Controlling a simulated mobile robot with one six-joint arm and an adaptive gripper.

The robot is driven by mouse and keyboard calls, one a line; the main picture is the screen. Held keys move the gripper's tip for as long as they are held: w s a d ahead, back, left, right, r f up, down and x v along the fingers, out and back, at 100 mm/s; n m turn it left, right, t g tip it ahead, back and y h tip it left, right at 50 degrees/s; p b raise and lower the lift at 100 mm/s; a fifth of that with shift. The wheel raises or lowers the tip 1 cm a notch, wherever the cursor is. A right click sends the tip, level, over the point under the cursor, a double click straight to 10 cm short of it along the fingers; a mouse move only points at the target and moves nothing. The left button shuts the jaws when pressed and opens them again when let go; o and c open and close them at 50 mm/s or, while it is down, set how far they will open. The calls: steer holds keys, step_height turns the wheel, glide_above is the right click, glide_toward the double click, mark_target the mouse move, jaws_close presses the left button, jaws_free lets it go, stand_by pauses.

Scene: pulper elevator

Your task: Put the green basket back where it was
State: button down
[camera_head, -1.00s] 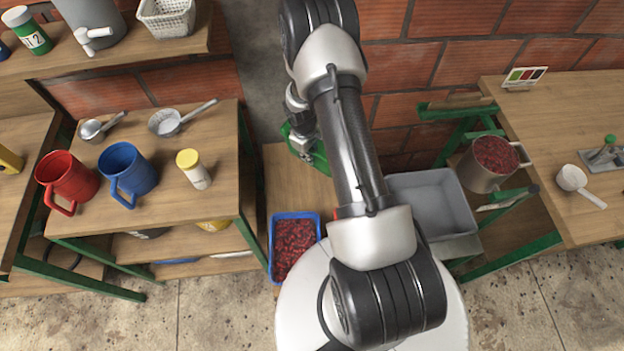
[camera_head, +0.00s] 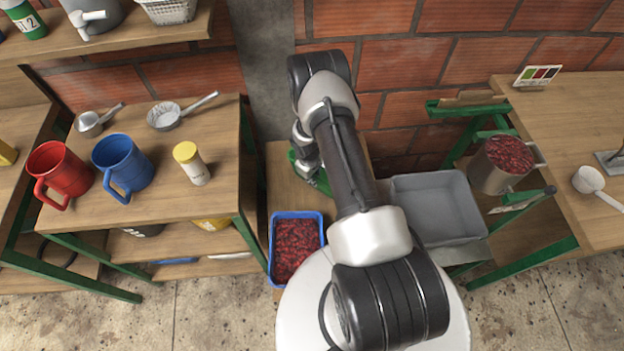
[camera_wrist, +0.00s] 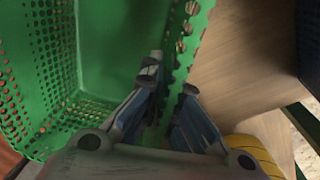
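The green basket (camera_wrist: 110,50) fills the left and upper middle of the wrist view. It has perforated walls, and I look down into it. My gripper (camera_wrist: 170,86) has one finger on each side of a perforated basket wall and is shut on it. In the head view only bits of the green basket (camera_head: 320,183) show beside my gripper (camera_head: 306,165), above the wooden stand between the left table and the grey tub. My arm hides most of it, so I cannot tell whether its bottom touches the stand.
A blue tray of red berries (camera_head: 296,245) sits in front on the wooden stand (camera_head: 282,190). The grey tub (camera_head: 440,205) is to the right, beside a metal pot of berries (camera_head: 500,162). A left table (camera_head: 205,130) holds mugs. A brick wall (camera_head: 400,75) stands behind.

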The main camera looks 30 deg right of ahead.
steer(key=shift+r, duration=0.1)
steer(key=c, duration=2.3)
jaws_free()
steer(key=shift+f, duration=0.2)
steer(key=o, duration=0.5)
steer(key=shift+r, duration=0.1)
